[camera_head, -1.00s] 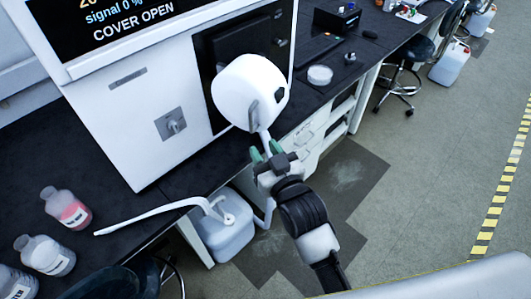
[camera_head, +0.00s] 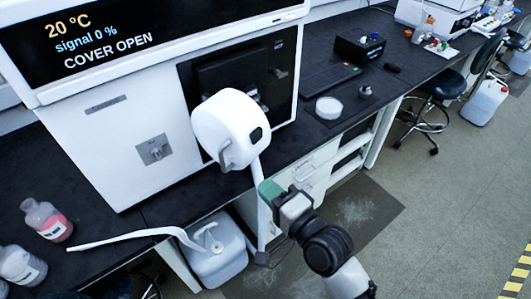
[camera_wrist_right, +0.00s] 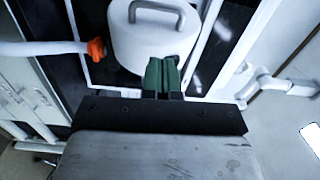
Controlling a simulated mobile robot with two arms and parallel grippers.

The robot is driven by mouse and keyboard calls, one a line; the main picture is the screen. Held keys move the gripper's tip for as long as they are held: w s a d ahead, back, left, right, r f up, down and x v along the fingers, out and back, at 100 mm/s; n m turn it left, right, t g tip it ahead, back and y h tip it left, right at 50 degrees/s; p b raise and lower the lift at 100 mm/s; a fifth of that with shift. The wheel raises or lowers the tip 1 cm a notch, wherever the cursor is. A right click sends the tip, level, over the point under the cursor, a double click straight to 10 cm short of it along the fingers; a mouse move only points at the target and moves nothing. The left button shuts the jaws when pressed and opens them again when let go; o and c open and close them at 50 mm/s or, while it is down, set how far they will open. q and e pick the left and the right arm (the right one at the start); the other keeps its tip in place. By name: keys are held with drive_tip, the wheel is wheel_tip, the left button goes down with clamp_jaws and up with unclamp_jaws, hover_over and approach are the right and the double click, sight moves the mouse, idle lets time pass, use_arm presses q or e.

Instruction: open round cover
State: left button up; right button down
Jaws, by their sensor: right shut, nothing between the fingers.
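The round cover (camera_head: 228,125) is white, with a grey handle (camera_head: 226,156) on its face. It stands swung out in front of the dark recess of the white instrument (camera_head: 125,125), whose screen (camera_head: 100,35) reads "COVER OPEN". The cover and its handle also show at the top of the right wrist view (camera_wrist_right: 155,38). My right gripper (camera_head: 265,188) is below and right of the cover, apart from the handle. Its green fingers are together and empty, also in the right wrist view (camera_wrist_right: 161,74). My left gripper is out of view.
A long white tube (camera_head: 130,237) runs to a translucent jug (camera_head: 215,255) below the bench. Bottles, one with pink liquid (camera_head: 47,220), stand at the left. A round white dish (camera_head: 328,108) and a black box (camera_head: 360,47) are on the bench right of the instrument.

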sight(235, 164)
drive_tip(key=shift+m, duration=0.3)
drive_tip(key=x, duration=0.3)
drive_tip(key=p+x, duration=0.1)
drive_tip(key=x, duration=0.2)
drive_tip(key=a+p+x, duration=0.1)
drive_tip(key=x, duration=0.2)
drive_tip(key=shift+s+a+r, duration=0.1)
drive_tip(key=shift+a+r, duration=0.05)
drive_tip(key=shift+a, duration=0.2)
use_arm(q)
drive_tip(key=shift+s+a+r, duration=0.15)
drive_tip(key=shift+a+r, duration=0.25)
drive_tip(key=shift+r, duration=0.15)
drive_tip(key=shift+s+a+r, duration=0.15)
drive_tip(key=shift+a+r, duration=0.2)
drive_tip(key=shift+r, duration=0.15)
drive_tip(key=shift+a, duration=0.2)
